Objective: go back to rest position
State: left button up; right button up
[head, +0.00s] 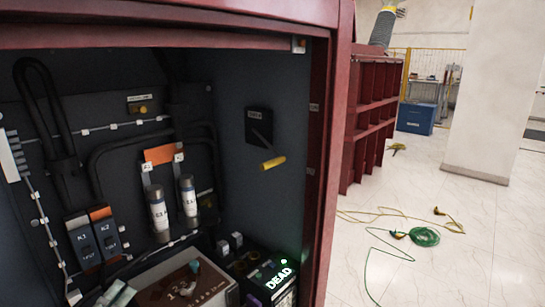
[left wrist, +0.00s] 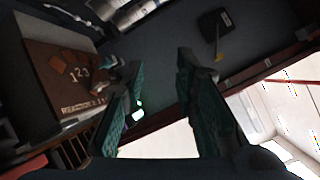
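My left gripper (head: 116,295) shows only in part at the bottom left of the head view, low in the front of the open cabinet. In the left wrist view its two green-padded fingers (left wrist: 158,66) stand apart with nothing between them. The fingers point into the cabinet, towards its dark inner wall. My right gripper is in neither view.
A brown-topped box (head: 212,290) and a black unit reading DEAD (head: 268,279) with a green light stand low inside the cabinet. A yellow-handled rotary switch (head: 260,135) is on its side wall. The red door frame (head: 322,170) edges the opening. Cables (head: 424,236) lie on the floor.

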pick_arm(q)
jog(key=s+a+f+n+g+y, duration=0.2)
jog(key=s+f+n+g+y, duration=0.25)
jog(key=f+n, duration=0.4)
jog(key=s+a+f+n+g+y, duration=0.25)
jog(key=s+f+n+y, duration=0.2)
jog(key=f+n, duration=0.4)
jog(key=s+d+f+n+g+h, duration=0.4)
jog(key=s+d+f+n+g, duration=0.55)
jog(key=s, duration=0.55)
notch_tip(320, 180, down, 19)
jog(key=s, duration=0.2)
jog(key=s+a+f+b, duration=0.1)
jog(key=s+f, duration=1.1)
jog(key=s, duration=0.1)
jog(key=shift+s+a+f+g, duration=0.2)
jog(key=shift+a+f+g, duration=0.05)
jog(key=shift+a+g, duration=0.1)
